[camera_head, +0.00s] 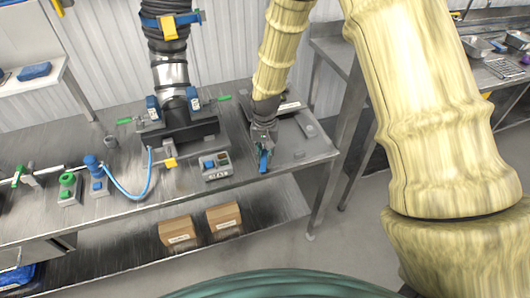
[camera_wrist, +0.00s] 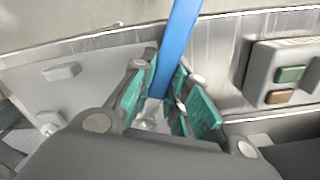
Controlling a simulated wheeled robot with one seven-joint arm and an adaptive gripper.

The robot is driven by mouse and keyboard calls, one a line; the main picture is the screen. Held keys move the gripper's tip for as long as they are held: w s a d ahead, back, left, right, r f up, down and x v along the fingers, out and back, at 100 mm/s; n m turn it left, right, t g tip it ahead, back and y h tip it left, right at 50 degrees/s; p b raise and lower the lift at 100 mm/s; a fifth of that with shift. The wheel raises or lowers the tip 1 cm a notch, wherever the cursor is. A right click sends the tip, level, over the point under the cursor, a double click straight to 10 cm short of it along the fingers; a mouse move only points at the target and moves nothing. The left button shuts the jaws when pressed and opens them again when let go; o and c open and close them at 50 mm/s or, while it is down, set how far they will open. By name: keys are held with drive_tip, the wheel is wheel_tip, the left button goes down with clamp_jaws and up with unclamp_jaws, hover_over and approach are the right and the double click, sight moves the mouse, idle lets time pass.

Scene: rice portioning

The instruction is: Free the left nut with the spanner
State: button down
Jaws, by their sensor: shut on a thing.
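My gripper (camera_head: 264,136) hangs over the right end of the steel workbench. It is shut on the blue spanner (camera_head: 264,162), which points down toward the bench's front edge. In the wrist view the blue spanner (camera_wrist: 178,42) runs up and away between the teal finger pads of my gripper (camera_wrist: 166,105). The spanner's far end is out of that view. A hose fixture with a dark base (camera_head: 180,135) stands to the left, apart from the spanner. It has blue blocks and green side handles. I cannot make out the left nut.
A control box (camera_head: 216,166) with a blue button stands between fixture and gripper; a box with green and brown buttons (camera_wrist: 284,75) shows in the wrist view. A blue hose (camera_head: 133,196) loops left of the fixture. Cartons (camera_head: 177,232) sit on the lower shelf. A grey tray (camera_head: 295,138) lies under my gripper.

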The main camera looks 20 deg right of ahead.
drive_tip(key=shift+f, duration=0.25)
idle(0.6)
idle(0.3)
drive_tip(key=shift+s+d+n+p, duration=0.25)
drive_tip(key=shift+d+n+p, duration=0.2)
drive_tip(key=shift+d+n, duration=0.35)
